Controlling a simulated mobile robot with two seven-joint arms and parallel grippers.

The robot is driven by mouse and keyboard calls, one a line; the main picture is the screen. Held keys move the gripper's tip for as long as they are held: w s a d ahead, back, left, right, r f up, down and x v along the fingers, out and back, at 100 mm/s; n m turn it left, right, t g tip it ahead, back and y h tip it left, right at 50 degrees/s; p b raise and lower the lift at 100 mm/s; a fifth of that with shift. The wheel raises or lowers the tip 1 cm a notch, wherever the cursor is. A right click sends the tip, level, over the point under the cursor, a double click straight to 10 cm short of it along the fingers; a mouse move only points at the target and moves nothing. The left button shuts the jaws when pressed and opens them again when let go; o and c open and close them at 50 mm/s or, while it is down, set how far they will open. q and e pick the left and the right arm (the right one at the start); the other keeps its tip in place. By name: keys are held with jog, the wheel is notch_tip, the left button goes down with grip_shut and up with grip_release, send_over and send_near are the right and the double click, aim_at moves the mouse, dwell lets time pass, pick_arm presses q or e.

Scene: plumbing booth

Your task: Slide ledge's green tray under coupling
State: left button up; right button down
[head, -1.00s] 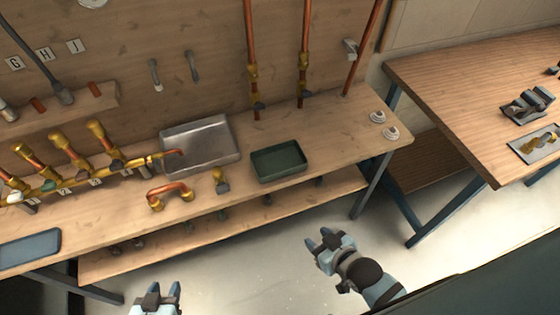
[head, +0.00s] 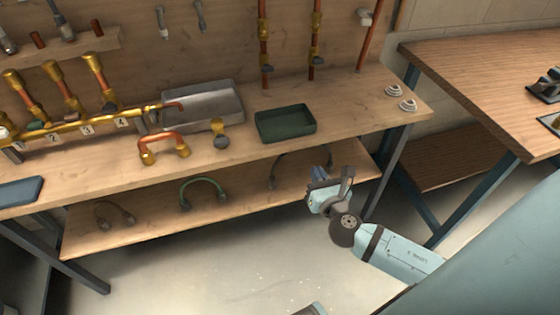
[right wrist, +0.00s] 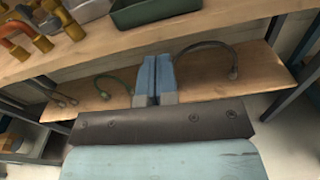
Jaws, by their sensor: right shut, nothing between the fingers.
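The dark green tray (head: 286,136) sits empty on the workbench top near its front edge, right of the grey metal tray. Its near wall also shows at the top of the right wrist view (right wrist: 155,14). Brass couplings sit on vertical copper pipes at the back wall, one at left (head: 263,32) and one at right (head: 316,33); I cannot tell which one the task means. My right gripper (head: 320,172) is shut and empty, in front of the bench and lower in the picture than the tray, not touching it. It shows in the right wrist view (right wrist: 157,66). My left gripper's fingers are not visible.
A grey metal tray (head: 205,98), a bent copper pipe (head: 168,139) and a brass valve (head: 219,130) stand left of the green tray. Two white round fittings (head: 408,105) are at the right end. The lower shelf (head: 240,194) holds several hoses. A second table (head: 480,80) stands right.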

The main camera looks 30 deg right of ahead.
jog(key=n, duration=0.1)
send_near(295, 131)
jog(key=x, duration=0.7)
jog(key=shift+w, duration=0.2)
jog(key=shift+w+r, duration=0.1)
jog(key=shift+w, duration=0.05)
jog(key=x, duration=0.3)
jog(key=shift+w, duration=0.15)
